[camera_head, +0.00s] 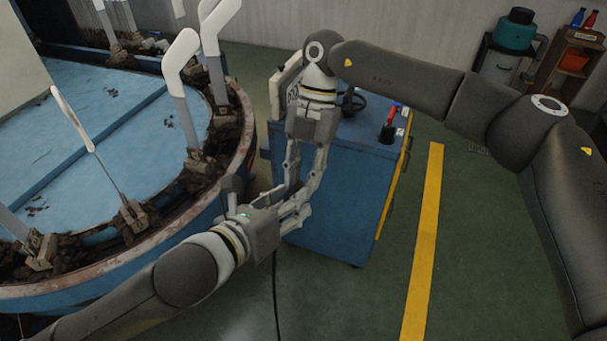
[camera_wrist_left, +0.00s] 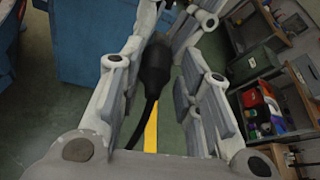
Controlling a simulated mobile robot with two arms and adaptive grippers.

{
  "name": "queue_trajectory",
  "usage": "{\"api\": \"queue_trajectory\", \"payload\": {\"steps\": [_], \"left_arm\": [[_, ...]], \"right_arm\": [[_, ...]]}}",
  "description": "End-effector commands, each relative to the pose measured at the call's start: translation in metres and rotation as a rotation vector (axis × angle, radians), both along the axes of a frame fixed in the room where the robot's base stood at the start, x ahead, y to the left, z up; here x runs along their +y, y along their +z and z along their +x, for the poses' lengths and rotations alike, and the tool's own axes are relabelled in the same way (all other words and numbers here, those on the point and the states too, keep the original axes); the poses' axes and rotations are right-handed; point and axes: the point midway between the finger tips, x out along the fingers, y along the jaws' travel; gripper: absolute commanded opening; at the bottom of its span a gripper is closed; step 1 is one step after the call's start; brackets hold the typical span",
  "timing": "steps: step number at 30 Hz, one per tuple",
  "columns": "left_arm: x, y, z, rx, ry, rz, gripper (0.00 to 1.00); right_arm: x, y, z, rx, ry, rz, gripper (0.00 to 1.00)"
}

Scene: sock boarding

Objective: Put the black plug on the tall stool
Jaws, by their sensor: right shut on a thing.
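The black plug (camera_wrist_left: 156,66) shows in the left wrist view between the fingers of my left gripper (camera_head: 302,204), with its black cable (camera_wrist_left: 141,120) running down towards the palm. My left gripper's fingers stand apart on either side of the plug, with a gap at the right finger. My right gripper (camera_head: 300,188) comes down from above in the head view, its fingers meeting my left gripper's, and is shut on the plug. In the head view the plug is hidden by the fingers, and a thin cable hangs below. I cannot make out a tall stool.
A blue cabinet (camera_head: 335,200) with a red-handled lever on top stands just behind the grippers. A round blue machine (camera_head: 60,185) with white sock boards (camera_head: 182,65) fills the left. Green floor with a yellow line (camera_head: 425,240) is clear at right. A shelf (camera_head: 575,60) stands far right.

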Motion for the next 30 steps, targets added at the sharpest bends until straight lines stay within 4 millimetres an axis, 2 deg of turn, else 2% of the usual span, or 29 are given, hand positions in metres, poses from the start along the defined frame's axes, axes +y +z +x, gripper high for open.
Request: {"api": "queue_trajectory", "payload": {"steps": [1,3,12,16,19,21,25,30], "left_arm": [[-0.001,-0.001,-0.001,0.003,-0.004,-0.002,0.40],[-0.001,-0.001,-0.001,0.003,-0.003,-0.001,0.49],[0.000,-0.002,-0.001,0.006,0.000,0.000,0.49],[0.002,-0.018,-0.005,0.065,0.009,0.001,0.49],[0.006,-0.050,-0.013,0.182,0.034,-0.008,0.49],[0.011,-0.082,-0.011,0.297,0.099,-0.052,0.49],[0.030,-0.139,0.026,0.467,0.319,-0.247,0.49],[0.064,-0.220,0.052,0.653,0.607,-0.494,0.49]], "right_arm": [[0.002,0.001,0.000,-0.001,-0.001,0.004,0.01],[0.001,0.001,0.000,-0.001,-0.001,0.004,0.01],[0.001,0.001,0.000,0.000,0.000,0.002,0.01],[0.000,0.001,0.000,0.000,0.001,0.002,0.01],[0.000,0.000,0.000,0.000,0.001,0.002,0.01],[0.000,0.000,0.000,0.000,0.001,0.002,0.01],[0.000,0.000,0.000,-0.001,0.001,0.001,0.01],[0.000,0.001,0.000,-0.001,0.001,0.001,0.01]]}}
